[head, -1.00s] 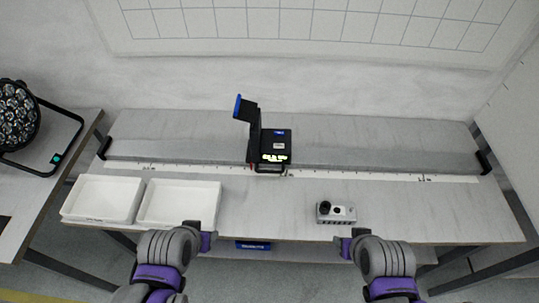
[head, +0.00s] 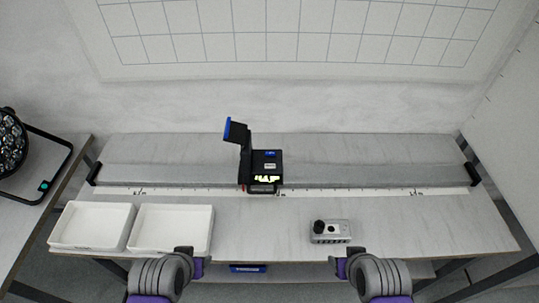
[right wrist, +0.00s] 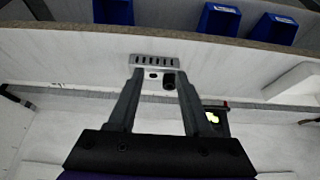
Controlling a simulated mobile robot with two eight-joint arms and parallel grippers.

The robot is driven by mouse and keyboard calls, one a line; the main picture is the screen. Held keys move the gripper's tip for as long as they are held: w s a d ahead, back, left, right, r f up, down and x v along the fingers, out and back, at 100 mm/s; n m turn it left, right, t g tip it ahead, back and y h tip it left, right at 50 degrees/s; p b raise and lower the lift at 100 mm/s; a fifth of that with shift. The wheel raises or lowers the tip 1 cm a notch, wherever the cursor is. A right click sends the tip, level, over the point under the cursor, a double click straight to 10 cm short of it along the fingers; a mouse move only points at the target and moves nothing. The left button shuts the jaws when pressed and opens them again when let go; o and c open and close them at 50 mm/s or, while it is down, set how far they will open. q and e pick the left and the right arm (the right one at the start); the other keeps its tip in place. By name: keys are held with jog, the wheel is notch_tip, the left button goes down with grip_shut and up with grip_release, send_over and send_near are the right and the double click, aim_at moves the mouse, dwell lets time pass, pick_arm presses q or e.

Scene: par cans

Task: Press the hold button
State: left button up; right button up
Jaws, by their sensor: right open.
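A small grey box (head: 331,231) with a black knob lies on the bench, right of centre. A black device (head: 262,170) with a lit yellow display and a blue-tipped upright arm stands mid-bench. I cannot make out a button marked hold on either. My right gripper (head: 345,263) is at the front edge, just in front of the grey box. In the right wrist view the gripper (right wrist: 160,75) is open and empty, its fingers pointing towards the grey box (right wrist: 167,59). My left gripper (head: 191,262) is near the front edge by the white trays; its jaw opening is unclear.
Two white trays, the left one (head: 58,227) and the right one (head: 208,232), stand at the bench's left front. A marked white strip (head: 370,191) runs along the bench. A lamp (head: 12,142) sits on the left table. The bench between device and grey box is clear.

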grip_shut()
dwell(0.3)
dwell(1.6)
